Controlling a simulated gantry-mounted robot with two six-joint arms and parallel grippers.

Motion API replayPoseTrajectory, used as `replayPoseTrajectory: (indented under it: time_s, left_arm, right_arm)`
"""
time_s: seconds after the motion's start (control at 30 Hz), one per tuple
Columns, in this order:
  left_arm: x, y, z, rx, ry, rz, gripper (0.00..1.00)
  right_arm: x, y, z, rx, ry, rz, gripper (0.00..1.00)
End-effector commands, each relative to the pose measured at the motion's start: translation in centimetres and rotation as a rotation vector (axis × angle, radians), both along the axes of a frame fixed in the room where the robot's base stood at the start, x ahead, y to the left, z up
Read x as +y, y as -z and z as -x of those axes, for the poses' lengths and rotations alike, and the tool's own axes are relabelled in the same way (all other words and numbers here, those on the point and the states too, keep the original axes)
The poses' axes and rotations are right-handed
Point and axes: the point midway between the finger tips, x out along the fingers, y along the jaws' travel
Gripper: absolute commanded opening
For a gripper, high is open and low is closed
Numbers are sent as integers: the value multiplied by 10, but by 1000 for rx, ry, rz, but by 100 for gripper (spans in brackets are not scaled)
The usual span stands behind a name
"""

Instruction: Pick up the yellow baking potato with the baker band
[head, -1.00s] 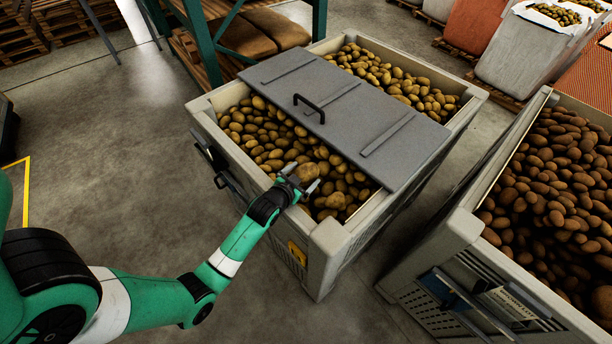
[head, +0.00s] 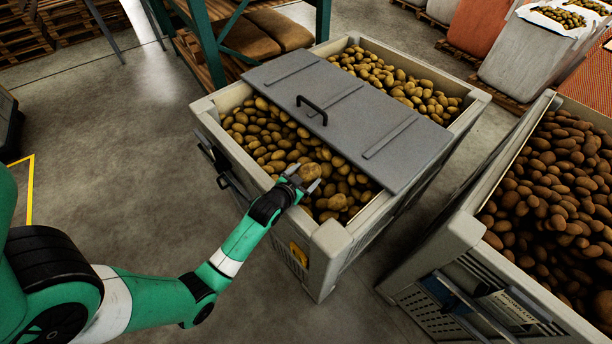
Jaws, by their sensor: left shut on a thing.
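The yellow baking potato (head: 310,171) is larger and paler than the potatoes around it. It sits at the near side of the grey crate (head: 325,236), among many smaller yellow potatoes. My left gripper (head: 304,177) reaches over the crate's near wall and is shut on this potato, with a finger at each side of it. The potato is still at the level of the heap. A band on it cannot be made out at this size. My right gripper is not in view.
A grey lid (head: 340,112) with a black handle (head: 311,109) lies across the middle of the crate, just beyond the gripper. A second crate (head: 455,237) of brown potatoes stands to the right. Green shelving (head: 206,50) rises behind. Open floor (head: 110,190) lies to the left.

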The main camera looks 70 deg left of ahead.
Motion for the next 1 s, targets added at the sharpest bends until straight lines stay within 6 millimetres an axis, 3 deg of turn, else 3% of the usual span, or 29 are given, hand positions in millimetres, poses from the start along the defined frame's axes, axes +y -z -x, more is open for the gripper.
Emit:
replayPoseTrajectory:
  time_s: [0.17,0.4,0.5,0.7,1.0]
  left_arm:
    - [-1,-35,2,-6,0,-3,13]
    - [-32,-96,46,-3,1,-2,13]
    - [-51,-103,71,0,2,0,13]
    - [-74,-118,104,1,1,0,13]
    - [-81,-124,114,-2,0,-2,13]
  right_arm:
    - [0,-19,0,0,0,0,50]
    - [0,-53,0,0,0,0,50]
    - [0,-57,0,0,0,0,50]
    - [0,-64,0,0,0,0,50]
    - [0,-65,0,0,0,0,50]
